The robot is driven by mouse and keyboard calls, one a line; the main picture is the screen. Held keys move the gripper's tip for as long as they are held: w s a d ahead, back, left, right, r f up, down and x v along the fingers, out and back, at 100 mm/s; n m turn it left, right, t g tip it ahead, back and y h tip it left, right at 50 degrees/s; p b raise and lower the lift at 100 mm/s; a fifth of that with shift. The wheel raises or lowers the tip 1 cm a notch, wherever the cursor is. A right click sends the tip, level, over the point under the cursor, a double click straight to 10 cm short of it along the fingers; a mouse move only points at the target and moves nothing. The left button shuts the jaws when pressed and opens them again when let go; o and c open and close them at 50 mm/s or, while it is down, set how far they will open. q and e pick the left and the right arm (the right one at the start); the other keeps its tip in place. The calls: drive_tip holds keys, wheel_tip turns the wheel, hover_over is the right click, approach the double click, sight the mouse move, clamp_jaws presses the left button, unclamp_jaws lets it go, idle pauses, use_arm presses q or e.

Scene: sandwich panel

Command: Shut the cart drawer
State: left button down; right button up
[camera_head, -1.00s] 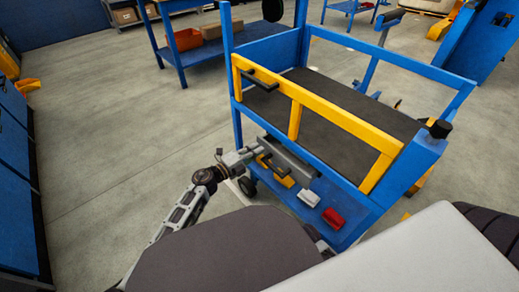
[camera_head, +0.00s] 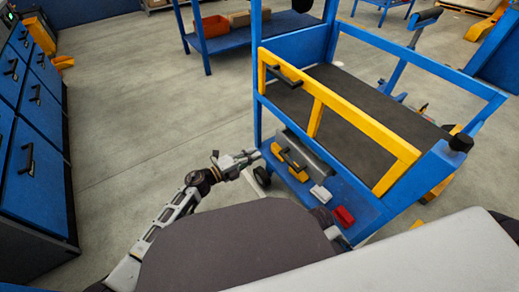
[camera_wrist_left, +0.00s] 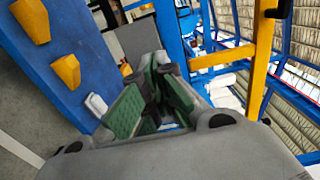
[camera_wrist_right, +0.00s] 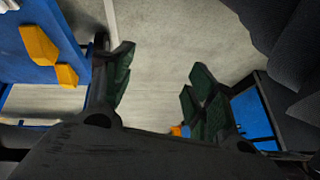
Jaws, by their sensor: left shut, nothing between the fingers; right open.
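I cannot tell exactly how far the drawer stands out. My left gripper (camera_head: 254,155) is shut and empty, just left of the drawer and its handle, apparently apart from them. In the left wrist view its green-padded fingers (camera_wrist_left: 160,98) are together, with cart frame around them. My right gripper (camera_wrist_right: 158,88) is open and empty in its wrist view, above pale floor. It is out of the head view.
A yellow item (camera_head: 300,174), a white item (camera_head: 320,194) and a red item (camera_head: 343,216) lie on the cart's lower shelf. Blue drawer cabinets (camera_head: 42,150) stand at the left. A blue table (camera_head: 235,40) stands behind. Floor between cabinets and cart is clear.

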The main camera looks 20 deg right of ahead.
use_arm(q)
drive_tip(key=shift+s+a, duration=0.25)
drive_tip(key=shift+a, duration=0.35)
use_arm(e)
drive_tip(key=shift+s+d+r, duration=0.1)
drive_tip(key=shift+d+r, duration=0.05)
drive_tip(key=shift+r, duration=0.2)
